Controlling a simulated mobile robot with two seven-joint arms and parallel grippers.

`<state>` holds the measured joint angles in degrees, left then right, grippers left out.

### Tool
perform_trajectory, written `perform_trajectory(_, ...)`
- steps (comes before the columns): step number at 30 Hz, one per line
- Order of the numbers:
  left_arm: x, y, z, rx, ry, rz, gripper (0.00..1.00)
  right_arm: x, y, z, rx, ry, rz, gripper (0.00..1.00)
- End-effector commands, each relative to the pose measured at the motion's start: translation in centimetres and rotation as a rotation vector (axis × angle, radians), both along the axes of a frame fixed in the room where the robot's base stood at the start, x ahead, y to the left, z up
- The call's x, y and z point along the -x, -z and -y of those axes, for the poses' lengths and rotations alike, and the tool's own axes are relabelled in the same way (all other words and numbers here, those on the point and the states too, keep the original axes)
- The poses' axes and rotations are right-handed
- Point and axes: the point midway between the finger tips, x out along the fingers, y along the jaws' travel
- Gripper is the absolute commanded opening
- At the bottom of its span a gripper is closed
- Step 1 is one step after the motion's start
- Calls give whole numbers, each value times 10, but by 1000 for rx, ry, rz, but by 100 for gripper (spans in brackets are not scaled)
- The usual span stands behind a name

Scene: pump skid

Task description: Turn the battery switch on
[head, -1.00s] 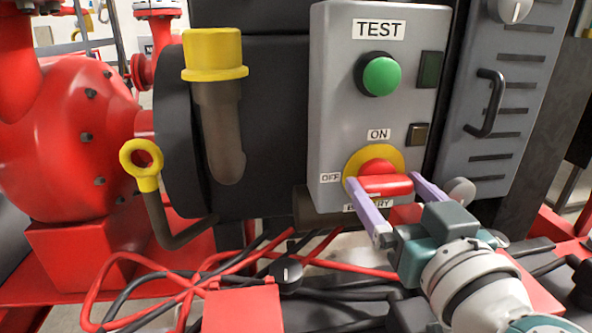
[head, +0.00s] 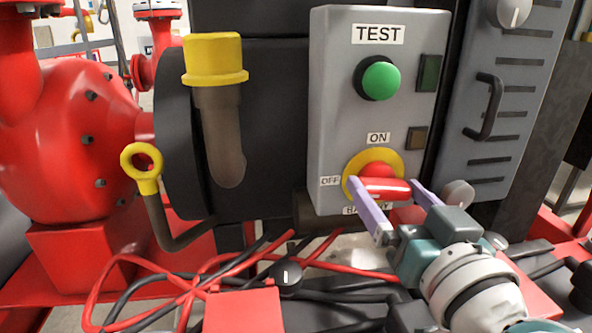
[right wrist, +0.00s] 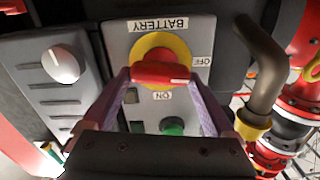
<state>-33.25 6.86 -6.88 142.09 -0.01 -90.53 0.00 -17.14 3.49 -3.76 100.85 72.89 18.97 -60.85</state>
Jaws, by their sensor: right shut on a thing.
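The battery switch is a red handle (head: 384,187) on a round yellow plate (head: 352,167), low on a grey box (head: 332,110). The handle lies roughly level, in line with the OFF label at its left; the ON label is above. In the upside-down right wrist view, the handle (right wrist: 160,73) has a white mark at its OFF-side end. My right gripper (head: 386,189) has one lilac finger at each end of the handle and is shut on it. My left gripper is not in view.
A green TEST button (head: 380,78) sits higher on the box. A grey panel with a black pull handle (head: 486,105) stands at the right. A yellow-capped pipe (head: 216,58) and yellow ring (head: 141,160) are at the left. Red and black cables (head: 190,290) run below.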

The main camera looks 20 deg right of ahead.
Motion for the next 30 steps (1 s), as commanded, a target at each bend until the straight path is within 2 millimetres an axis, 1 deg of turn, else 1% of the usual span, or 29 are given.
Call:
perform_trajectory(3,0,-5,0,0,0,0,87,0,-2,0,-93,-1,23,34)
perform_trajectory(12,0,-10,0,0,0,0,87,0,-1,2,-367,-1,88,34)
perform_trajectory(30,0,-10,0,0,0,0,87,1,2,4,-923,-1,223,34)
